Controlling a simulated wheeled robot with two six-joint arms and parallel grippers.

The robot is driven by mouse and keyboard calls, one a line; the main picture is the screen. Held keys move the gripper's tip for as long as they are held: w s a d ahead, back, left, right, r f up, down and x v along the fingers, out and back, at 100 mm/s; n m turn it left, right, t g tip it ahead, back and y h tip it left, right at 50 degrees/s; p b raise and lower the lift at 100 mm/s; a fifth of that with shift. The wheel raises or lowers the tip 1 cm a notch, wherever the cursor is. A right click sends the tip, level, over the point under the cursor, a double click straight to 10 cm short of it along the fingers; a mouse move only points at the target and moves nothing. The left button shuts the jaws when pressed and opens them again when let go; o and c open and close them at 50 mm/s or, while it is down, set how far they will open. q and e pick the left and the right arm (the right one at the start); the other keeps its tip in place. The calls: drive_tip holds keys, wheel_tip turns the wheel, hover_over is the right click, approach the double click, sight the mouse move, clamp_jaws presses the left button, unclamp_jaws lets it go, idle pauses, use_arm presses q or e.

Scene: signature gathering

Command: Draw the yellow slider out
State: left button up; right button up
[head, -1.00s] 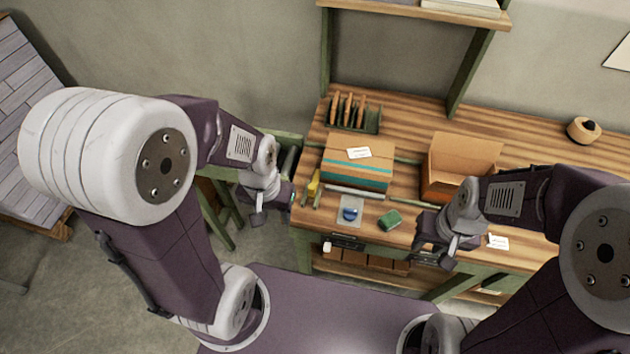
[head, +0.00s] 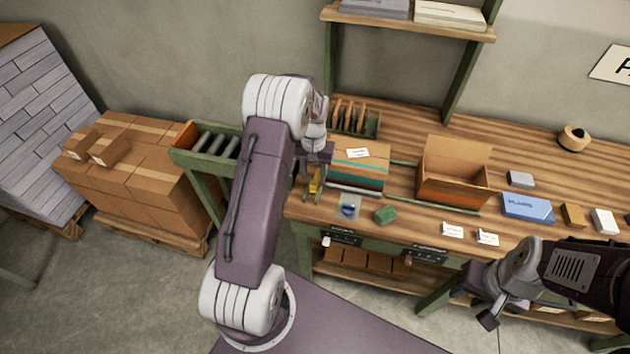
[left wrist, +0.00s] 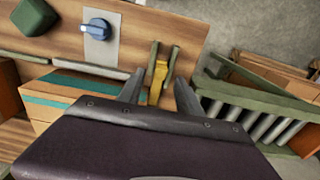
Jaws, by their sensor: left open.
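The yellow slider (head: 314,181) sits between two green rails at the left front of the workbench. It also shows in the left wrist view (left wrist: 158,80), upright between the rails and beyond my fingertips. My left gripper (left wrist: 158,92) is open and empty, with one finger to each side of the slider in that view. I cannot tell how far above it the fingers are. In the head view my left gripper (head: 316,158) is over the bench's left end, partly hidden by its own wrist. My right gripper (head: 478,305) is in front of the bench and looks open and empty.
A teal-striped box (head: 362,168) stands close right of the slider. A blue knob on a plate (head: 348,207) and a green block (head: 385,215) lie in front. A roller conveyor (head: 212,143) adjoins on the left. An open carton (head: 452,178) stands further right.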

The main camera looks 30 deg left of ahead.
sight(313, 183)
use_arm(q)
drive_tip(key=f, duration=0.4)
drive_tip(key=shift+w+a+f, duration=0.15)
drive_tip(key=shift+a+f, duration=0.1)
drive_tip(key=shift+f, duration=0.05)
drive_tip(key=shift+r, duration=0.1)
drive_tip(key=shift+d, duration=0.15)
drive_tip(key=shift+c, duration=1.2)
clamp_jaws()
